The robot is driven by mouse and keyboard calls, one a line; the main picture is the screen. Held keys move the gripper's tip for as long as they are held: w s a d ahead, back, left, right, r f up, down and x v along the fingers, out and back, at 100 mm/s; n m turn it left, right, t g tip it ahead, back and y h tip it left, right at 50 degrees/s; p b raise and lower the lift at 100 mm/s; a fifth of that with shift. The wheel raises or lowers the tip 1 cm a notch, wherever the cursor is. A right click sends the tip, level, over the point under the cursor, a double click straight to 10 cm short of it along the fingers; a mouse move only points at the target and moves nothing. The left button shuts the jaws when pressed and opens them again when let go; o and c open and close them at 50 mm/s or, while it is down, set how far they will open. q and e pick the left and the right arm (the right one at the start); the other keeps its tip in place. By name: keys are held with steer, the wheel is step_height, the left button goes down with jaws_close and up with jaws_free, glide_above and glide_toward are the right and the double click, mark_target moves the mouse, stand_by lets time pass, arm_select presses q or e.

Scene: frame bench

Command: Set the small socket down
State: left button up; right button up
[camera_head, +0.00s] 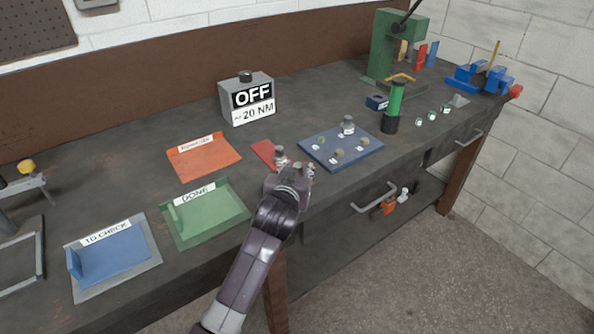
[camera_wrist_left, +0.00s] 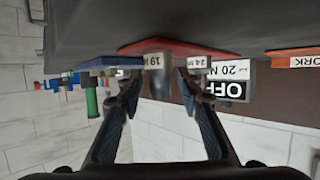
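My left gripper (camera_head: 290,177) is over the bench just in front of the red mat (camera_head: 263,151). In the left wrist view its fingers (camera_wrist_left: 160,82) close around the small socket, a grey cylinder with a white "19" label (camera_wrist_left: 154,62). I cannot tell whether its base touches the bench. A second socket labelled "24" (camera_wrist_left: 197,63) stands beside it; a socket (camera_head: 280,155) shows on the red mat behind the gripper in the head view. The gripper hides part of this area. My right gripper is not in view.
A blue board (camera_head: 341,152) with several small pegs and a socket (camera_head: 348,126) lies right of the gripper. The green "DONE" tray (camera_head: 210,216), orange tray (camera_head: 205,158) and blue "TO CHECK" tray (camera_head: 110,258) lie left. The "OFF" box (camera_head: 247,98) stands behind.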

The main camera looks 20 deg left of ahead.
arm_select(q)
steer(key=shift+s+d+r, duration=0.1)
steer(key=shift+s+r, duration=0.2)
steer(key=shift+s, duration=0.2)
steer(key=v, duration=1.1)
steer(key=shift+b, duration=0.3)
